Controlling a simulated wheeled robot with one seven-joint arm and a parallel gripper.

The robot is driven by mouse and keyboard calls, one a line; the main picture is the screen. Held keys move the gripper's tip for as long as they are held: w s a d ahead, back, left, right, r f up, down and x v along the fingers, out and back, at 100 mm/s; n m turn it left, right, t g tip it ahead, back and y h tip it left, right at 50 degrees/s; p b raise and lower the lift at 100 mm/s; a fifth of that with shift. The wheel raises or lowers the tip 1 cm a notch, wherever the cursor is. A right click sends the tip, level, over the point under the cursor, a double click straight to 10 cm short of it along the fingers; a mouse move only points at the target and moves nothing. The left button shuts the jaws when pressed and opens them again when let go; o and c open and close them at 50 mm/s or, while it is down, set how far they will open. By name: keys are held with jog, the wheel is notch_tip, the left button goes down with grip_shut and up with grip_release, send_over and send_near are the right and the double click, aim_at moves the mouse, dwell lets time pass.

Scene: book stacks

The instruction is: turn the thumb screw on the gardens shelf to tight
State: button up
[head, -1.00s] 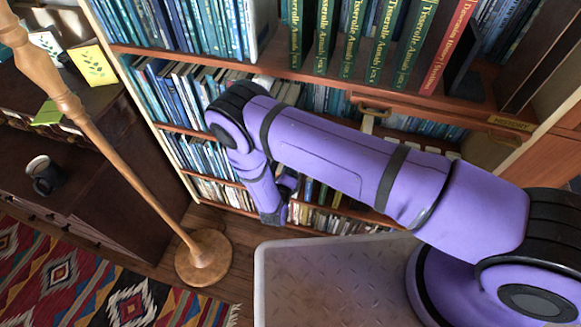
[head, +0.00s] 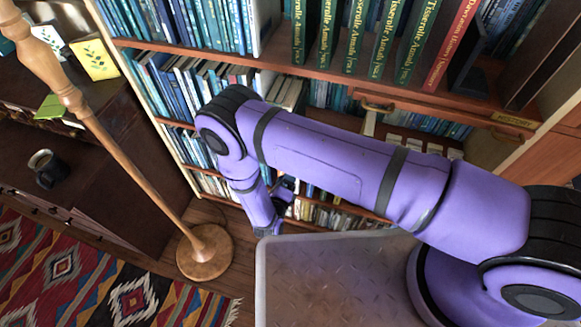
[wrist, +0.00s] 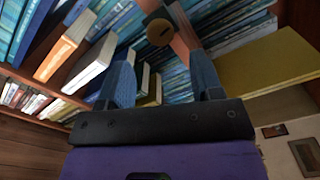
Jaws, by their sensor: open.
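A round, brass-coloured knob (wrist: 160,32), which looks like the thumb screw, shows at the top of the wrist view, beside an orange-brown wooden upright. Which way it is turned is too small to tell. My gripper (wrist: 160,62) is open, with its two blue fingers spread left and right below the knob in the picture. No contact between fingers and knob is visible. In the head view the knob cannot be made out, and my arm covers part of the shelves. I cannot read a gardens label in either view.
The bookcase (head: 330,78) holds several rows of books. A HISTORY label (head: 512,121) is at its right. In the wrist view, pale books (wrist: 90,62) lie left of the fingers and a yellow panel (wrist: 268,62) right.

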jog(key=shift+v, duration=2.25)
